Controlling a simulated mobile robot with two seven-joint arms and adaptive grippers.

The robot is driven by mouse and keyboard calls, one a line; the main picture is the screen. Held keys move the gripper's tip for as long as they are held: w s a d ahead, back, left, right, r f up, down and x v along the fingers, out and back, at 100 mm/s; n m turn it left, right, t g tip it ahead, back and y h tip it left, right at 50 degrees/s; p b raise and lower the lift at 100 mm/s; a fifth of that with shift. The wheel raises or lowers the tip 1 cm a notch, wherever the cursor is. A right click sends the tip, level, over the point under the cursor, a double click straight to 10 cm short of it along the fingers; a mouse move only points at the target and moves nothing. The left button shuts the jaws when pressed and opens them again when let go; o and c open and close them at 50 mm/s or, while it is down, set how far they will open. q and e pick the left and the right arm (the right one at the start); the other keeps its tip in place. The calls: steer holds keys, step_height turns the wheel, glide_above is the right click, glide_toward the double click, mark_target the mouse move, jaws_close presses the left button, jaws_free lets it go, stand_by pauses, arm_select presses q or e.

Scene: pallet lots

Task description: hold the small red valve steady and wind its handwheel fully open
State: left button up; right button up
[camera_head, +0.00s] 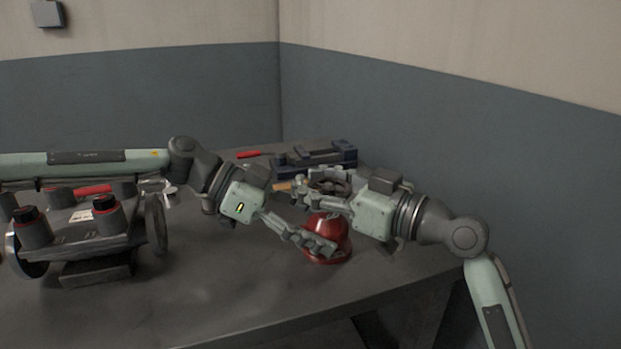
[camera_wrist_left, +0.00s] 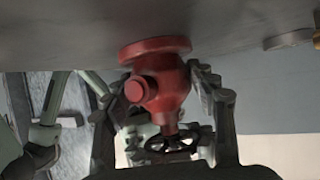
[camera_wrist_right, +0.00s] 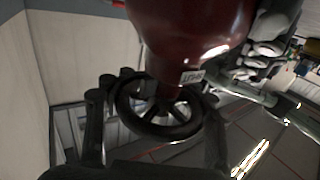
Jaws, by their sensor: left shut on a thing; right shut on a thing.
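The small red valve (camera_head: 326,240) stands on the grey table near its right front part. It also shows in the left wrist view (camera_wrist_left: 165,88), with its flange against the table, and in the right wrist view (camera_wrist_right: 190,30). My left gripper (camera_head: 318,246) is shut on the valve's body, one finger on each side in the left wrist view. The black handwheel (camera_wrist_right: 158,108) sits on the valve's stem. My right gripper (camera_head: 312,197) is at the top of the valve, its fingers on either side of the handwheel. A small label (camera_wrist_right: 191,77) is on the valve near the wheel.
A dark blue toolbox-like object (camera_head: 315,157) and a red-handled item (camera_head: 248,154) lie at the back. The front middle of the table is clear.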

steer(key=n+g+y, duration=0.1)
steer(key=g, duration=0.1)
steer(key=n+g, duration=0.2)
steer(key=s+n+g+y, duration=0.1)
steer(key=g, duration=0.1)
steer(key=shift+a+y, duration=0.3)
steer(key=n+g, duration=0.2)
steer(key=g, duration=0.1)
steer(key=s+n+g, duration=0.1)
steer(key=n+g, duration=0.1)
steer(key=shift+s+g, duration=0.2)
steer(key=shift+g, duration=0.2)
steer(key=n+g+h, duration=0.1)
steer(key=n+g, duration=0.1)
steer(key=g, duration=0.1)
steer(key=s+n+g, duration=0.1)
steer(key=n+g, duration=0.1)
steer(key=g, duration=0.1)
steer(key=shift+s+d+g+h, duration=0.2)
steer(key=shift+g+h, duration=0.1)
steer(key=shift+h, duration=0.1)
steer(key=n+g+h, duration=0.2)
steer(key=g, duration=0.1)
steer(key=s+n+g+h, duration=0.1)
steer(key=n, duration=0.1)
steer(key=shift+d+g, duration=0.3)
steer(key=shift+h, duration=0.3)
steer(key=shift+d, duration=0.1)
steer(key=o, duration=1.4)
